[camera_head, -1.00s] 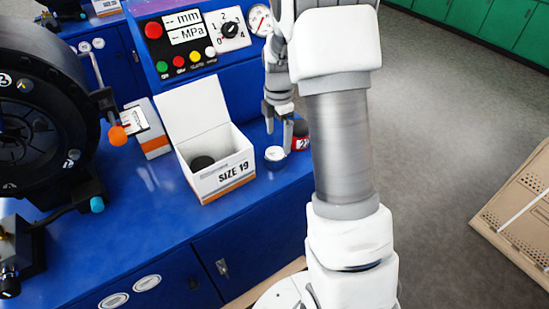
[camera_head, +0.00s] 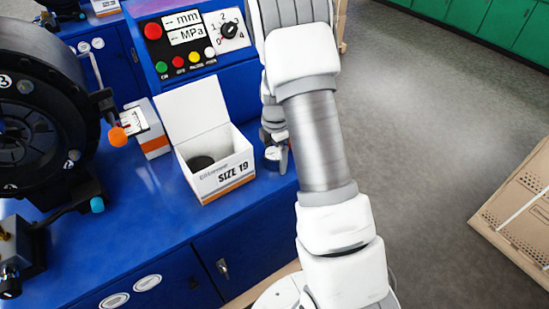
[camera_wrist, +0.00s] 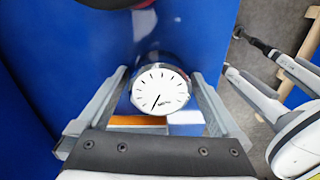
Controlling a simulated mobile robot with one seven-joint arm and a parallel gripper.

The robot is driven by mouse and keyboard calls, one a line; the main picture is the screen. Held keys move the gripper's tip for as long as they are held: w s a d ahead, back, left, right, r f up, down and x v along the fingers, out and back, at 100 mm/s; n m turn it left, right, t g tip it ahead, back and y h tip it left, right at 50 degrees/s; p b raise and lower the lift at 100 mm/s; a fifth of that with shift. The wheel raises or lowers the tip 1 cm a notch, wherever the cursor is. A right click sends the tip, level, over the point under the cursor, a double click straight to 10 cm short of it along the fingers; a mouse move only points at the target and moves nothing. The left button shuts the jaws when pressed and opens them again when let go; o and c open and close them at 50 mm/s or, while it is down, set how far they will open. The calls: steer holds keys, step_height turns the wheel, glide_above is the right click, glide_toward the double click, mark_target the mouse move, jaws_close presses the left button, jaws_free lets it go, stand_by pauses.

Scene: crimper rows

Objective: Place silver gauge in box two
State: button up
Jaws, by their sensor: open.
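The silver gauge has a white round dial with a needle and black marks (camera_wrist: 160,92). It stands on the blue bench, and in the head view only part of it (camera_head: 271,154) shows beside my gripper's finger. My gripper (camera_wrist: 160,78) is open and lowered over the gauge, one finger on each side of it. No firm grip shows. No box in view reads "two".
The blue bench (camera_head: 150,225) is clear in front of the box. A black crimper (camera_head: 35,120) stands at left, with a small white and orange box (camera_head: 152,140) beside it. A control panel (camera_head: 195,40) rises behind. A brown crate (camera_head: 515,215) is on the floor at right.

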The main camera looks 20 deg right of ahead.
steer(key=shift+r, duration=0.1)
steer(key=c, duration=1.6)
